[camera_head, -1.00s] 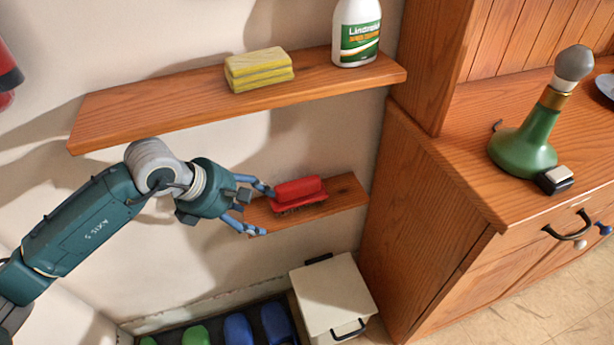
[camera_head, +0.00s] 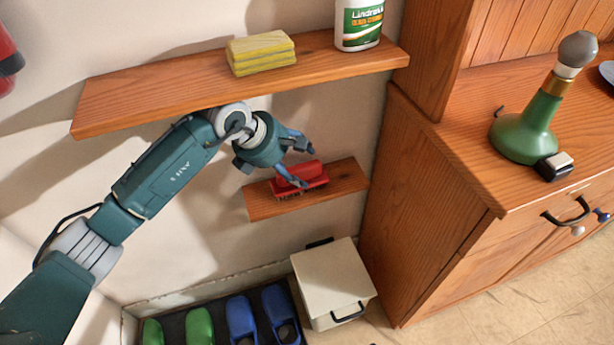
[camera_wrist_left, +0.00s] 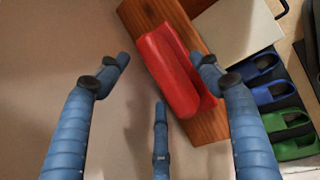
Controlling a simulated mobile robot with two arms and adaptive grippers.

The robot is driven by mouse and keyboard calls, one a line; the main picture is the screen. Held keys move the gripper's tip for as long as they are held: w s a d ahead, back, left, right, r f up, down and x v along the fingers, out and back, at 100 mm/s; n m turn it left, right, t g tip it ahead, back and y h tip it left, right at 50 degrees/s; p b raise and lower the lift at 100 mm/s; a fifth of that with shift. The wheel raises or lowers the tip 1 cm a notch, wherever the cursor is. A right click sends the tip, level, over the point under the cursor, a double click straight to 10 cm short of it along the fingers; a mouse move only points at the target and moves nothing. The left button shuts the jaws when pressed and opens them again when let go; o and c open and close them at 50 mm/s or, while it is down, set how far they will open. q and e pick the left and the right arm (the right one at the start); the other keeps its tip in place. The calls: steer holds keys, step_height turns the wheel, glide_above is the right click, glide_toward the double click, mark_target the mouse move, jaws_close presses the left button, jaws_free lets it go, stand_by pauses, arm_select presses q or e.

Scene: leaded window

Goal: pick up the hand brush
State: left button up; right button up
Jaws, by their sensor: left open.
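The red hand brush (camera_head: 301,177) lies on the small lower wooden shelf (camera_head: 347,178), with its dark bristles facing down. My left gripper (camera_head: 307,166) is open at the brush, its blue fingers partly in front of the red body in the head view. In the left wrist view the brush (camera_wrist_left: 172,70) shows between and beyond the spread fingers of my left gripper (camera_wrist_left: 160,72). One finger tip overlaps the brush's right edge there; I cannot tell whether it touches. The third finger is below, left of the brush. My right gripper is not in view.
The upper shelf (camera_head: 150,103) juts out above my left wrist, holding yellow sponges (camera_head: 261,53) and a white bottle (camera_head: 358,22). A wooden cabinet (camera_head: 410,190) stands close on the right. Below are a cream bin (camera_head: 330,278) and blue and green shoes (camera_head: 240,318).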

arm_select(q)
steer(key=shift+w+d+f, duration=0.1)
steer(key=shift+f, duration=0.4)
steer(key=shift+c, duration=0.2)
steer(key=c, duration=1.4)
steer(key=shift+r, duration=0.45)
jaws_close()
steer(key=shift+s+r, duration=0.2)
steer(key=shift+r, duration=0.05)
steer(key=s+d, duration=0.2)
steer(key=s, duration=0.6)
steer(key=s+d, duration=0.3)
steer(key=s, duration=0.6)
steer(key=shift+d, duration=0.25)
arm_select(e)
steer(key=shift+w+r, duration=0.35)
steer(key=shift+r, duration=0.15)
